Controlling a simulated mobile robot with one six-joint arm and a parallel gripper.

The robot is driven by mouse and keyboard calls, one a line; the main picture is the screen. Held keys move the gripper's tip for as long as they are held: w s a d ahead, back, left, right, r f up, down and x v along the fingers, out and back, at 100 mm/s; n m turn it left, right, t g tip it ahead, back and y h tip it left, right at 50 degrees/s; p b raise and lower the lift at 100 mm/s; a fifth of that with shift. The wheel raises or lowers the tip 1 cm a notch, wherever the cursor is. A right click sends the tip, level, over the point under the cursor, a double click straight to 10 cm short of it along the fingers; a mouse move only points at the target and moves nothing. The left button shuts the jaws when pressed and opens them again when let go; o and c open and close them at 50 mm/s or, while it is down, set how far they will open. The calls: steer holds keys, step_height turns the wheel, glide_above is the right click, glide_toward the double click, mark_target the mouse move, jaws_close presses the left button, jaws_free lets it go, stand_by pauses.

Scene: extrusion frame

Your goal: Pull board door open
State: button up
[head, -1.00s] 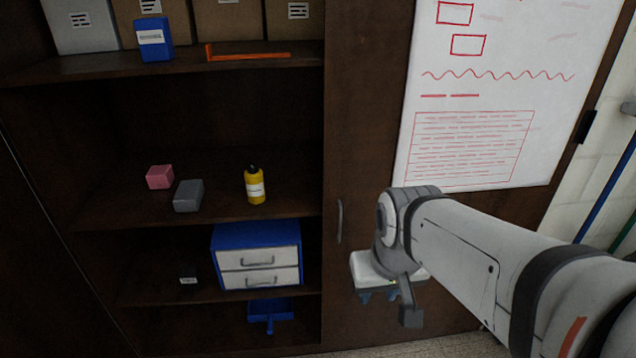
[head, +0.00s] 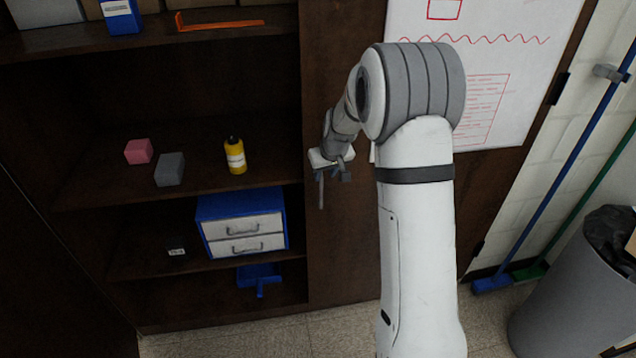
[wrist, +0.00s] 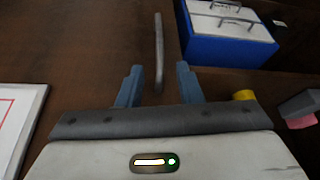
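The board door (head: 345,240) is a dark brown panel at the right of the cabinet, with a whiteboard (head: 480,100) on it. It appears closed. Its thin grey upright handle (head: 321,190) is near the door's left edge, and also shows in the wrist view (wrist: 158,45). My gripper (head: 335,176) is at the handle in the head view. In the wrist view my gripper (wrist: 159,70) is open, its two blue-grey fingers apart on either side of the handle's near end. Contact with the handle cannot be told. My arm hides part of the door and whiteboard.
Open shelves left of the door hold a yellow bottle (head: 235,156), a pink block (head: 138,151), a grey block (head: 169,169) and a blue drawer unit (head: 241,215). A grey bin (head: 575,300) and brooms (head: 560,180) stand at the right. Some floor shows below the door.

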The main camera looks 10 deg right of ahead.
mark_target(322, 182)
steer(key=p+x, duration=0.1)
steer(key=x, duration=0.7)
steer(key=shift+c, duration=0.5)
jaws_close()
